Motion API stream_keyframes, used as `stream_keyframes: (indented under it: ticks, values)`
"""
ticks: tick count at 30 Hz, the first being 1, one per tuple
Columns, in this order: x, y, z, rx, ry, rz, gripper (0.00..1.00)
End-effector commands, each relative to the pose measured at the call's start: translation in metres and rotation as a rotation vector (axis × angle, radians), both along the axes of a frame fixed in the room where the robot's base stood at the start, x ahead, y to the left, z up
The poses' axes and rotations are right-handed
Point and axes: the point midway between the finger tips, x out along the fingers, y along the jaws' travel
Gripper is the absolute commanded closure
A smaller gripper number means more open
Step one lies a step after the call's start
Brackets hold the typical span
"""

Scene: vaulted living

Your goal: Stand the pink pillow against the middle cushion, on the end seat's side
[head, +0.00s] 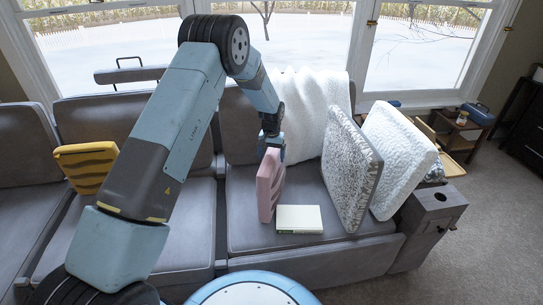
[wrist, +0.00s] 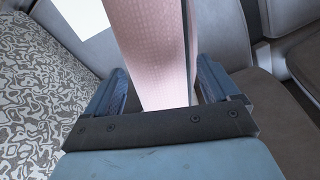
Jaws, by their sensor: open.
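The pink pillow (head: 267,186) stands upright on the end seat (head: 310,243), near that seat's left edge. My gripper (head: 271,150) is at the pillow's top edge. In the wrist view my gripper (wrist: 160,90) is open, with one finger on each side of the pink pillow (wrist: 150,42); I cannot tell whether either finger touches it. The middle seat (head: 190,205) lies left of the pillow, across a seam. The middle back cushion is partly hidden behind my arm.
A white book (head: 299,219) lies on the seat just right of the pillow. A patterned grey cushion (head: 350,170) and a white cushion (head: 399,158) lean at the right. A white throw (head: 308,110) covers the backrest. A yellow pillow (head: 86,165) is at the left.

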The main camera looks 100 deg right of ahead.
Motion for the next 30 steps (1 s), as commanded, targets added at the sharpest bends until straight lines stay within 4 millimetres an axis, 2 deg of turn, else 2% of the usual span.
stream_keyframes:
  ticks: [5, 15, 21, 30]
  values:
    - [0.0, -0.001, 0.013, -0.002, 0.002, 0.0, 0.12]
    - [0.0, -0.001, 0.075, -0.001, 0.002, 0.001, 0.12]
    - [0.0, -0.001, 0.106, -0.002, 0.001, 0.0, 0.12]
    - [0.0, 0.0, 0.122, 0.0, 0.0, 0.0, 0.12]
